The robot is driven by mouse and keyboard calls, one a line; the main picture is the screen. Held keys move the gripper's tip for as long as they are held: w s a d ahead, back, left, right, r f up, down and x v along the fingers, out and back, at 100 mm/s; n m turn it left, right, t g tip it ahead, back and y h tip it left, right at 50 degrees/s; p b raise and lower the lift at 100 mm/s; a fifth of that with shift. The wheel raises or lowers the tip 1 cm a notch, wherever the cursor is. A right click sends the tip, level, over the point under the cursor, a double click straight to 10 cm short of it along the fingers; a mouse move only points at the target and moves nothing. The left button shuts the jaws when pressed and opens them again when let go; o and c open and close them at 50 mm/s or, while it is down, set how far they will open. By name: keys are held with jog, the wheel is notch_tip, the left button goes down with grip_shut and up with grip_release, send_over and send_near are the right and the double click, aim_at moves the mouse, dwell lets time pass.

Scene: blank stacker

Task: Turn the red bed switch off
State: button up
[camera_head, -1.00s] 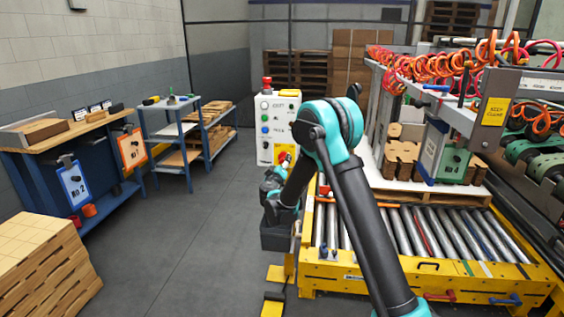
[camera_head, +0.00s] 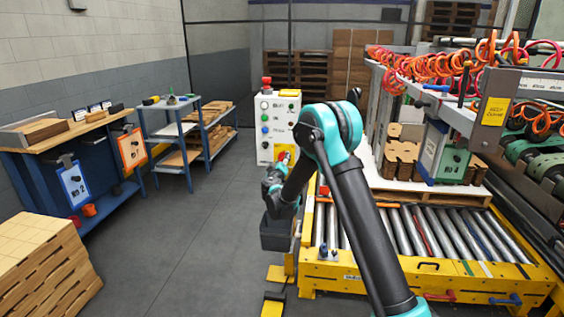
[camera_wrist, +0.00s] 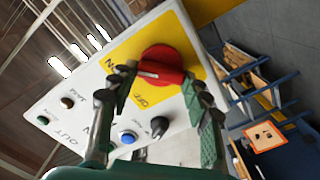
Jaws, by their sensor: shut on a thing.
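The red bed switch (camera_wrist: 163,63) is a round red knob on a yellow plate of a white control panel (camera_wrist: 70,75), with ON and OFF lettering beside it. My gripper (camera_wrist: 163,85) has one finger on each side of the knob and is shut on it. A pale mark shows on the knob's lower left; I cannot tell its exact setting. In the head view the panel (camera_head: 266,150) stands beyond my arm, with a bit of the red switch (camera_head: 285,156) showing; my fingertips are hard to make out there.
A black knob (camera_wrist: 159,126) and a blue button (camera_wrist: 127,137) sit close below the switch. A yellow roller bed (camera_head: 400,275) stands right of my arm. A blue workbench (camera_head: 40,180) and a shelf cart (camera_head: 170,130) stand left. The floor between (camera_head: 190,235) is clear.

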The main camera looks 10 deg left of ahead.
jog(key=shift+n, duration=0.3)
jog(key=n, duration=0.4)
jog(key=shift+a+f, duration=0.1)
jog(key=shift+f, duration=0.05)
jog(key=n, duration=0.5)
jog(key=shift+f, duration=0.1)
jog(key=shift+f+n, duration=0.15)
jog(key=shift+n, duration=3.95)
jog(key=o, duration=1.2)
jog(key=shift+c, duration=0.2)
jog(key=shift+s, duration=0.1)
